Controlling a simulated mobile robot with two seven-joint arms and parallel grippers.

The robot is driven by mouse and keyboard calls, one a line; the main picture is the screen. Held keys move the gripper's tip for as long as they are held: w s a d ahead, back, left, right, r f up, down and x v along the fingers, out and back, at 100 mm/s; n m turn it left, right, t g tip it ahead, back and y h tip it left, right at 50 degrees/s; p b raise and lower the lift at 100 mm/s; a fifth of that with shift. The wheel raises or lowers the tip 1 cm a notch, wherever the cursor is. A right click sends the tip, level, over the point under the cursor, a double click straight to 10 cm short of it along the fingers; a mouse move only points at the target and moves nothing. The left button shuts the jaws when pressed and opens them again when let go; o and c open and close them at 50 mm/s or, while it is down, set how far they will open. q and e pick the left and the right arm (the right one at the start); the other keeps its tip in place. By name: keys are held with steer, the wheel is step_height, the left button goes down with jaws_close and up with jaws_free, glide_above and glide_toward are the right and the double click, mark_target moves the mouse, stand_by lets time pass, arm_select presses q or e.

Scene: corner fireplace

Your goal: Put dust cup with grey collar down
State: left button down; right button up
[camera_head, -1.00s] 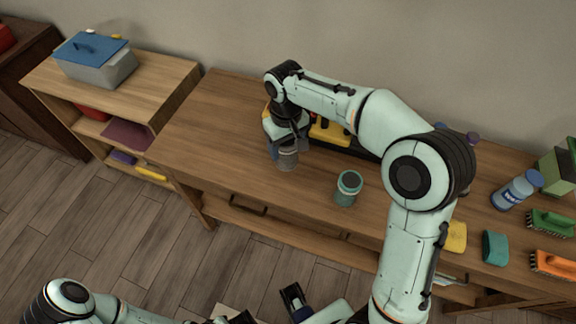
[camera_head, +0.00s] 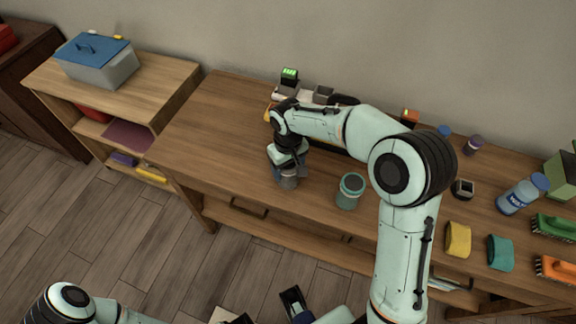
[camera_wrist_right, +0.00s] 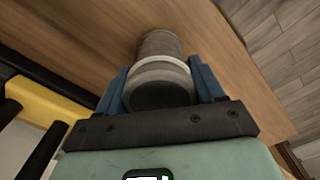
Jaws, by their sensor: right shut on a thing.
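The dust cup with grey collar (camera_head: 287,179) is a smoky, see-through cup, held over the front left part of the workbench (camera_head: 205,130). My right gripper (camera_head: 284,164) is shut on it. In the right wrist view the cup (camera_wrist_right: 160,47) sits between the two blue fingers (camera_wrist_right: 163,85), with its pale grey collar across it. I cannot tell whether its base touches the bench top. My left arm shows at the bottom left; dark parts at the bottom edge may be its gripper (camera_head: 268,312), whose jaws I cannot make out.
A device with a green display (camera_head: 290,76) is behind my right arm. Sponges (camera_head: 458,239), brushes (camera_head: 553,227) and a blue-capped bottle (camera_head: 521,194) are at the right. The bench's left part is clear.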

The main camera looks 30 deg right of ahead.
steer(key=shift+f, duration=0.15)
steer(key=o, duration=1.1)
steer(key=shift+c, duration=0.2)
step_height(320, 180, up, 12)
steer(key=shift+r+p, duration=0.25)
steer(key=shift+p, duration=0.7)
